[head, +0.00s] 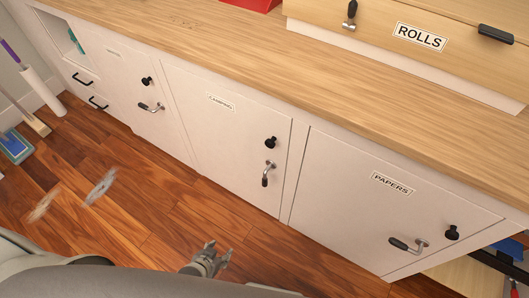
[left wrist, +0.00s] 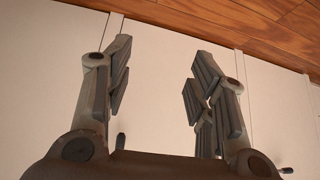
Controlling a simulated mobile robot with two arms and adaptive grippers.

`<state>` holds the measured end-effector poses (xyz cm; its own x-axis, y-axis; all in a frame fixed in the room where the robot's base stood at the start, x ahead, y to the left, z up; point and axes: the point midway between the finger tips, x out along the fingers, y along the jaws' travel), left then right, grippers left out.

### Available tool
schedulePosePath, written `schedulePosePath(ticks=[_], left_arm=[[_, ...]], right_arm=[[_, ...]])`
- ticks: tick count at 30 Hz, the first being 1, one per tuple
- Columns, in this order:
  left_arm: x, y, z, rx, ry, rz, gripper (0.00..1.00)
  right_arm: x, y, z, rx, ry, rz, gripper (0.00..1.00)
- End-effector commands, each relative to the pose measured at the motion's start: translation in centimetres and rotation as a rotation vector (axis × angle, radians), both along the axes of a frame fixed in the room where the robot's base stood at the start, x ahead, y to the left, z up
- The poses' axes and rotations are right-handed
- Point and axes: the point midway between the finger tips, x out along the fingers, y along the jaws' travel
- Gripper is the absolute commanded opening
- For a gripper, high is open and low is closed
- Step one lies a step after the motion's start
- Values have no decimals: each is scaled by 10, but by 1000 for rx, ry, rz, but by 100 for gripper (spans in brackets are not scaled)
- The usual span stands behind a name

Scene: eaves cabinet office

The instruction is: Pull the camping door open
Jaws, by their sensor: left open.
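The camping door (head: 225,140) is the pale middle door of the low cabinet, with a small label (head: 220,102) near its top. It looks shut. A black knob (head: 271,142) and, below it, a metal lever handle with a dark grip (head: 267,174) sit near its right edge. My left gripper (head: 218,251) is open and empty, low in the head view, in front of the cabinet and apart from the handle. In the left wrist view its two fingers (left wrist: 163,48) are spread before pale door panels. My right gripper is not in view.
The papers door (head: 345,195), with its own knob and lever, is to the right; another shut door (head: 130,85) is to the left. A wooden counter (head: 240,50) runs above. A broom (head: 28,115) and blue dustpan (head: 15,147) are far left. The wooden floor in front looks mostly clear.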

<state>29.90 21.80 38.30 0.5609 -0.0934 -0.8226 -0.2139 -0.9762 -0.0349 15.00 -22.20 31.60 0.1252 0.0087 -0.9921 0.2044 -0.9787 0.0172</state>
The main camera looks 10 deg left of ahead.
Motion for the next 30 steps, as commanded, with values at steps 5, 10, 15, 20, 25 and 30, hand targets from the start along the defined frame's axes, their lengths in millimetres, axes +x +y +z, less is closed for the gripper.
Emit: schedulePosePath(ticks=[5,10,15,20,25,30], left_arm=[[90,-20,58,-69,-278,-28,51],[147,-42,138,-146,-528,-64,51],[173,-64,221,-227,-747,-104,51],[178,-77,276,-280,-874,-130,51],[179,-81,297,-301,-921,-140,51],[193,-86,299,-303,-925,-139,51]], right_arm=[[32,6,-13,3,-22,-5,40],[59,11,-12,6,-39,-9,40],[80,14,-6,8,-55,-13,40],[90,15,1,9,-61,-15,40],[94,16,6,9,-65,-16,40],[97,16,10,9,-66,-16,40]])
